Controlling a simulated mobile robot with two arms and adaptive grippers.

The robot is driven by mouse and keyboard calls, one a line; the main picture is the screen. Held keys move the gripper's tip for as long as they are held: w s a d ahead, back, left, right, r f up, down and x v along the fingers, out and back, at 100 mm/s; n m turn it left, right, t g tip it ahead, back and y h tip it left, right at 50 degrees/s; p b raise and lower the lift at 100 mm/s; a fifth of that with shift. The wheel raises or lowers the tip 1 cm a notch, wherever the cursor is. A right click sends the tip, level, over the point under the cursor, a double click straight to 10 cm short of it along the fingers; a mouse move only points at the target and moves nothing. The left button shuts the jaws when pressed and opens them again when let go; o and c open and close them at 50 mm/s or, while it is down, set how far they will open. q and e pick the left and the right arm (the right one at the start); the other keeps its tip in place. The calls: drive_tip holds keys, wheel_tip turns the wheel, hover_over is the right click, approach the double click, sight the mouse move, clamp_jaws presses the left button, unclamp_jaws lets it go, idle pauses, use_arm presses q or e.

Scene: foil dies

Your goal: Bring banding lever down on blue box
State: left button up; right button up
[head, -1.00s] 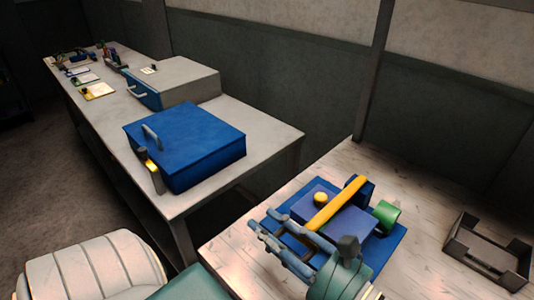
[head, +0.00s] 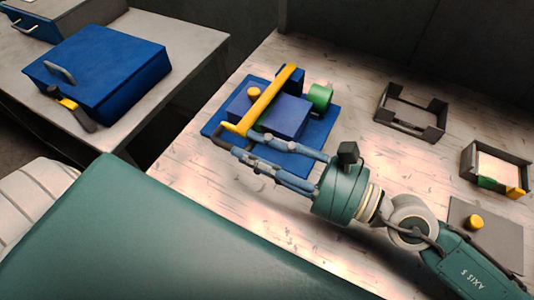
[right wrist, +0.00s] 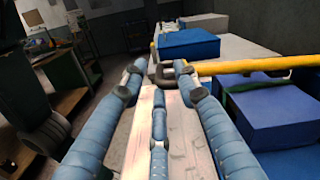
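A dark grip (head: 222,141) is at the bar's near end. A larger blue box (head: 100,72) with a grey handle and a yellow-and-black piece at its side stands on the grey table. My right gripper (head: 243,145) is in front of the plate, its fingers apart near the bar's near end. In the right wrist view, the dark grip (right wrist: 165,73) shows between the open fingertips; contact is unclear. My left gripper is not seen.
A green cylinder (head: 319,98) and a yellow knob (head: 254,92) are close to the block. Right of it stand an empty dark tray (head: 407,126) and a second tray (head: 467,160). A grey plate (head: 500,240) with a yellow knob is at the right. Bare wood lies between.

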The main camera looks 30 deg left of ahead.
drive_tip(key=shift+d, duration=1.25)
